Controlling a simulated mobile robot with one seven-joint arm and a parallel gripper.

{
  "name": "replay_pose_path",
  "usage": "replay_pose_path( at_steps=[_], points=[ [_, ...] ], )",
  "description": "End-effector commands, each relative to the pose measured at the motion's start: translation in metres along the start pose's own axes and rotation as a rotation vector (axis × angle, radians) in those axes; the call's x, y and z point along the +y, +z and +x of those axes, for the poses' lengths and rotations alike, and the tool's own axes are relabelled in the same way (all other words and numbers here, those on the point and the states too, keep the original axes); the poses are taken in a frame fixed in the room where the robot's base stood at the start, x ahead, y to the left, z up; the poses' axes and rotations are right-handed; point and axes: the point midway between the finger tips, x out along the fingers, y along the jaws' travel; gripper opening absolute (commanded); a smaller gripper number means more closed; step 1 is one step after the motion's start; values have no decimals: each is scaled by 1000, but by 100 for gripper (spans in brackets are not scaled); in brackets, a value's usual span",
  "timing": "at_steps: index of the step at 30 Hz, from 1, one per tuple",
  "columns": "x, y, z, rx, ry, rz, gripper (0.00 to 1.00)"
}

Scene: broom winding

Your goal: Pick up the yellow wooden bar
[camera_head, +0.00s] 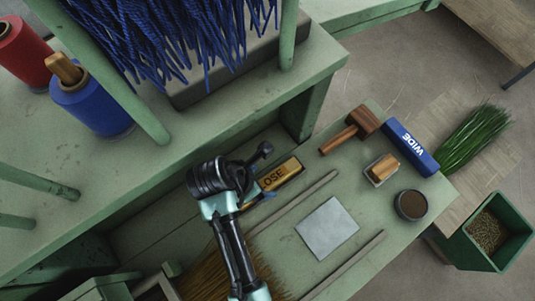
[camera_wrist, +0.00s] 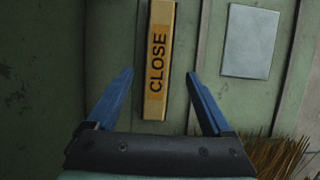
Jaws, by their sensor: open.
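The yellow wooden bar (camera_wrist: 159,62), marked "CLOSE", lies on the green bench. In the wrist view it stands lengthwise, with its lower end near the gap between the fingertips. My gripper (camera_wrist: 160,73) is open, with one blue finger to each side of the bar, and it holds nothing. In the head view the bar (camera_head: 281,174) shows only in part, since my arm hides its left end. Whether the fingers are down at the bar's height cannot be told.
A grey metal plate (camera_head: 327,227) lies between thin rails. A wooden mallet (camera_head: 362,123), a blue "WIDE" bar (camera_head: 411,148), a wood-topped block (camera_head: 382,169) and a dark round cup (camera_head: 411,205) sit to the right. Brown bristles (camera_head: 236,275) lie near my arm. Blue bristles (camera_head: 170,35) are above.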

Motion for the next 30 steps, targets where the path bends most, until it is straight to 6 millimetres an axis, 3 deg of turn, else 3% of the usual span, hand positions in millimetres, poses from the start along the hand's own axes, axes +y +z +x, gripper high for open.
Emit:
replay_pose_path(
  at_steps=[7, 16, 26, 30],
  points=[
    [0, -1, 15, 1, -1, 1, 85],
    [3, -4, 52, 1, 0, 2, 85],
    [3, -4, 59, 1, 2, 2, 85],
    [3, -4, 59, 1, 2, 2, 63]
  ],
)
